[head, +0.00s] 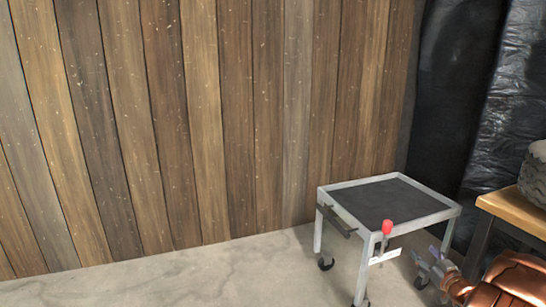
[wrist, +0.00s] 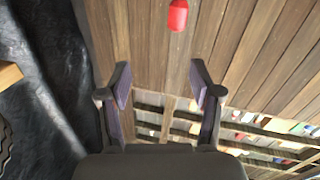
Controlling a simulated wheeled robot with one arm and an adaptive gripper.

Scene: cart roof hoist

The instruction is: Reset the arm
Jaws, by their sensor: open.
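My gripper (head: 432,264) shows at the lower right of the head view, just right of the cart's front legs. In the wrist view the two fingers of my gripper (wrist: 161,84) stand wide apart with nothing between them. The grey cart (head: 453,213) has a dark top and caster wheels and stands on the floor near the plank wall.
A wooden bench (head: 512,207) with a grey rough object (head: 534,175) stands at the right edge. Black sheeting (head: 505,110) hangs behind it. The plank wall (head: 200,120) fills the back. The concrete floor (head: 190,277) left of the cart is clear. Dark rails (wrist: 245,128) cross the wrist view's right side.

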